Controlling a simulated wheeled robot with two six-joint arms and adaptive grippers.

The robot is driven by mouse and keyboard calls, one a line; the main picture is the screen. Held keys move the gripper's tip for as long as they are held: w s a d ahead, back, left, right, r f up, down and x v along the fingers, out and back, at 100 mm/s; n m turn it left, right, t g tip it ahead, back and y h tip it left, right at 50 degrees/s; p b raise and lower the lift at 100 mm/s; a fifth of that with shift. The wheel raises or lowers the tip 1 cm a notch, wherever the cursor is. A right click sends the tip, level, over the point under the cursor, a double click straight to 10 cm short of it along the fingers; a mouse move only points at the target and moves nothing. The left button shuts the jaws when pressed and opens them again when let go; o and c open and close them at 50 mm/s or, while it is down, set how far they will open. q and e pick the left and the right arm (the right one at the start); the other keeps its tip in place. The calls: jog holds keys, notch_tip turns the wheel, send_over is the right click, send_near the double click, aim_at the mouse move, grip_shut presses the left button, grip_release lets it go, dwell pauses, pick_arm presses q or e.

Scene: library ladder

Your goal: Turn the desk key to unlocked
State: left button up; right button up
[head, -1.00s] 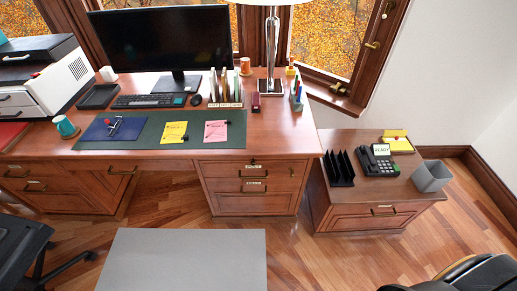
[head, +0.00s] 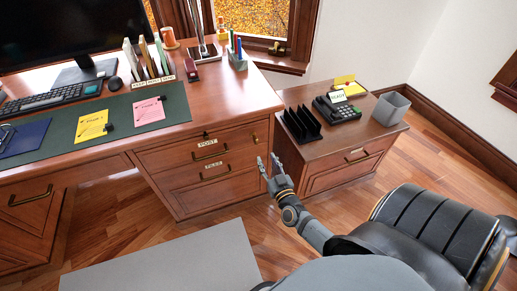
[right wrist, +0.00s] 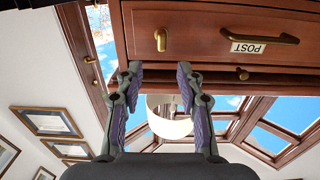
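The POST drawer (head: 228,150) is at the top of the desk's right pedestal. A small brass piece that looks like the desk key (head: 255,138) sits near the right end of its front. In the right wrist view, which is upside down, the key (right wrist: 160,38) looks upright, just beyond the gap between my fingertips. A smaller brass fitting (head: 206,134) sits above the POST label. My right gripper (head: 268,162) is open and empty, in front of the pedestal's right edge and apart from the key. Its fingers (right wrist: 161,72) are spread in the wrist view. My left gripper is out of view.
A drawer handle (head: 210,155) sticks out beside the key. A grey mat (head: 165,265) lies on the floor.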

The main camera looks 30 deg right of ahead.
aim_at(257, 142)
jog(key=b+x, duration=0.2)
jog(key=x, duration=0.7)
jog(key=shift+w+f, duration=0.1)
jog(key=shift+w, duration=0.3)
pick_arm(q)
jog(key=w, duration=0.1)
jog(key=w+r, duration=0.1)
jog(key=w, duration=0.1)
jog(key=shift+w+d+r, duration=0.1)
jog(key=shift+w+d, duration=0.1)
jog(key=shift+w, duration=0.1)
pick_arm(e)
jog(key=shift+w+d, duration=0.1)
jog(key=shift+w, duration=0.3)
jog(key=shift+c, duration=0.7)
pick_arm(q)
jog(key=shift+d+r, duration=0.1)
pick_arm(e)
grip_shut()
